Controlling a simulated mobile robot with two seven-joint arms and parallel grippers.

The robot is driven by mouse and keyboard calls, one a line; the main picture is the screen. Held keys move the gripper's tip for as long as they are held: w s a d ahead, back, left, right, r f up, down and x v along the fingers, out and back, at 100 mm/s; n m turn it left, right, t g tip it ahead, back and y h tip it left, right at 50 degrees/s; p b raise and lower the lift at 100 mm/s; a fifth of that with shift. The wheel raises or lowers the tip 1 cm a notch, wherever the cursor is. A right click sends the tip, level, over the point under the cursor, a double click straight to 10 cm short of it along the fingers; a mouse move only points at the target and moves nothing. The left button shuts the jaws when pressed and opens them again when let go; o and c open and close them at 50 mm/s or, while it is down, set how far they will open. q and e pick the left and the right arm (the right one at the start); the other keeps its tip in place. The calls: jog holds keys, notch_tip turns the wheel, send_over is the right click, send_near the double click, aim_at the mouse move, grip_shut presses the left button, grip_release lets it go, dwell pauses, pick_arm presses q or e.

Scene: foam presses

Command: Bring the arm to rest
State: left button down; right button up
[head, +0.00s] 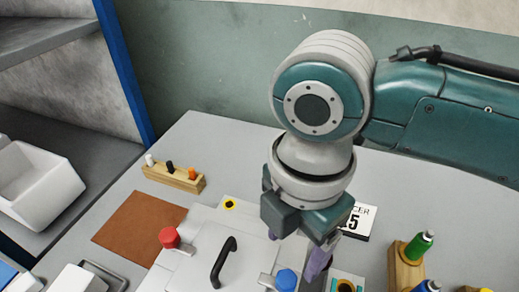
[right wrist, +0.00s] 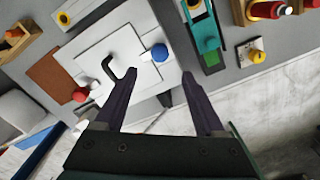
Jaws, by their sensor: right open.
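My right arm reaches in from the right in the head view, with its gripper (head: 318,262) pointing down over the front right of a pale press (head: 200,250). In the right wrist view the two dark fingers (right wrist: 159,74) are spread apart with nothing between them. The press has a black handle (head: 222,262), a red knob (head: 169,237) and a blue knob (head: 286,279). The blue knob (right wrist: 159,52) lies beyond the fingertips in the wrist view, apart from them. My left gripper does not show.
A wooden block with small pegs (head: 174,178) and a brown mat (head: 138,226) lie left of the press. A white bin (head: 38,185) stands far left.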

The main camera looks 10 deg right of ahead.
dwell(0.3)
jog(key=s+a+r+m+t+y, duration=0.1)
jog(key=s+a+m+y, duration=0.2)
jog(key=s+a+m, duration=0.3)
jog(key=s+d+r+m+t+h, duration=0.1)
jog(key=s+d+r+m, duration=0.15)
jog(key=d+m, duration=0.45)
jog(key=s+d+r+m+t+h, duration=0.15)
jog(key=s+d+m, duration=0.25)
jog(key=d+m, duration=0.4)
notch_tip(320, 180, up, 26)
jog(key=p, duration=2.6)
jog(key=shift+w+a+p, duration=0.15)
jog(key=shift+w+p, duration=0.15)
jog(key=shift+p, duration=0.05)
jog(key=shift+f, duration=0.1)
